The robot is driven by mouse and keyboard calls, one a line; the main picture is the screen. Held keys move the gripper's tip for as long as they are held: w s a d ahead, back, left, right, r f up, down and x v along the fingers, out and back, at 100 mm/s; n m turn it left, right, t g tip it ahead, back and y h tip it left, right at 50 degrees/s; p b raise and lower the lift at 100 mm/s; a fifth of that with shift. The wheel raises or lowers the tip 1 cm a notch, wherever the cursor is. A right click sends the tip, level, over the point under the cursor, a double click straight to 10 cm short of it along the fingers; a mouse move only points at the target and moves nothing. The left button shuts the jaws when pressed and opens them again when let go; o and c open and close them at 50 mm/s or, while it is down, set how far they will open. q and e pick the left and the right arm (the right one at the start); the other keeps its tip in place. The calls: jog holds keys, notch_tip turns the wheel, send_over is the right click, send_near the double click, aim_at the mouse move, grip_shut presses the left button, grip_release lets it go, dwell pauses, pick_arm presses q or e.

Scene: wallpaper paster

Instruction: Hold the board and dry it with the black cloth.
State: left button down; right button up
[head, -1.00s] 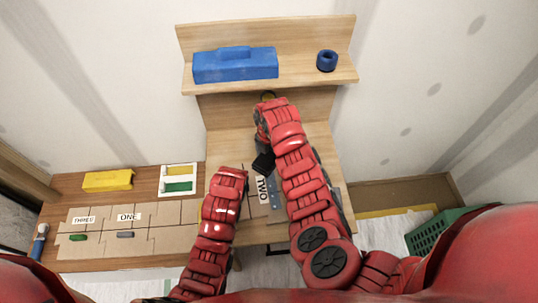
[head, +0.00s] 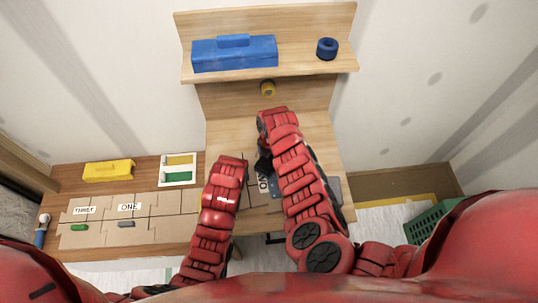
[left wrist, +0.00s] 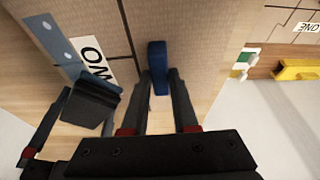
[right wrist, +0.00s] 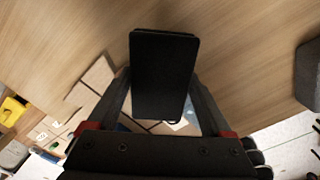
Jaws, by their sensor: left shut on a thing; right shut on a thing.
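The cardboard-brown board (left wrist: 195,25) with a "TWO" label (left wrist: 92,62) lies on the wooden table (head: 225,140). In the left wrist view my left gripper (left wrist: 158,85) is shut on a narrow blue piece (left wrist: 157,65) standing at the board's surface. The black cloth (right wrist: 163,75) is a dark flat pad between the fingers of my right gripper (right wrist: 163,95), which is shut on it. In the left wrist view the cloth (left wrist: 92,103) is just beside the label. In the head view my arms hide most of the board and the left fingertips.
A shelf behind holds a blue box (head: 234,54) and a blue ring (head: 327,48). A yellow roll (head: 267,88) is below it. On the left table are a yellow box (head: 107,171), a white tray (head: 178,183) and other boards (head: 150,207). A green crate (head: 430,222) stands at right.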

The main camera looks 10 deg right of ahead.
jog(key=shift+s, duration=0.35)
jog(key=s, duration=1.2)
jog(key=shift+s+d+f, duration=0.1)
jog(key=shift+s+d, duration=0.25)
jog(key=shift+s, duration=0.05)
jog(key=w, duration=0.8)
jog(key=w+a, duration=0.1)
jog(key=w, duration=0.3)
jog(key=shift+w, duration=0.35)
jog(key=shift+w+d, duration=0.1)
jog(key=shift+w, duration=1.2)
jog(key=shift+w+a+r, duration=0.1)
jog(key=shift+a+r, duration=0.15)
jog(key=shift+r, duration=0.8)
jog(key=shift+d+r, duration=0.15)
jog(key=shift+r, duration=3)
jog(key=o, duration=0.9)
jog(key=c, duration=0.8)
pick_arm(q)
jog(key=c, duration=0.6)
grip_release()
pick_arm(e)
jog(key=shift+o, duration=0.2)
